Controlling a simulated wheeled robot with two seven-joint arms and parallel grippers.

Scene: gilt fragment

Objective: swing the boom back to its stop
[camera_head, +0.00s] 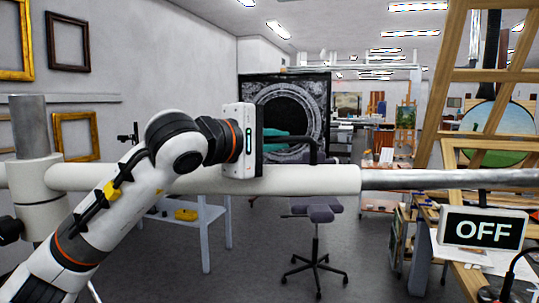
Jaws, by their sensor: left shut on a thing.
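The boom (310,180) is a long white tube with a grey metal rod (440,179) at its right end. It runs level across the view from a post (33,180) at the left. My left gripper (288,143) reaches in from the left, with its white body in front of and just above the tube. Its teal fingers point right and are shut at a small dark upright handle (314,148) that stands above the boom; the exact contact is hard to see. The stop cannot be made out. My right gripper is not in view.
A sign reading OFF (484,231) is below the rod at the right, by a cluttered desk and wooden easels (440,90). A swivel chair (315,210) and a low white table (195,215) stand behind the boom. The floor between them is open.

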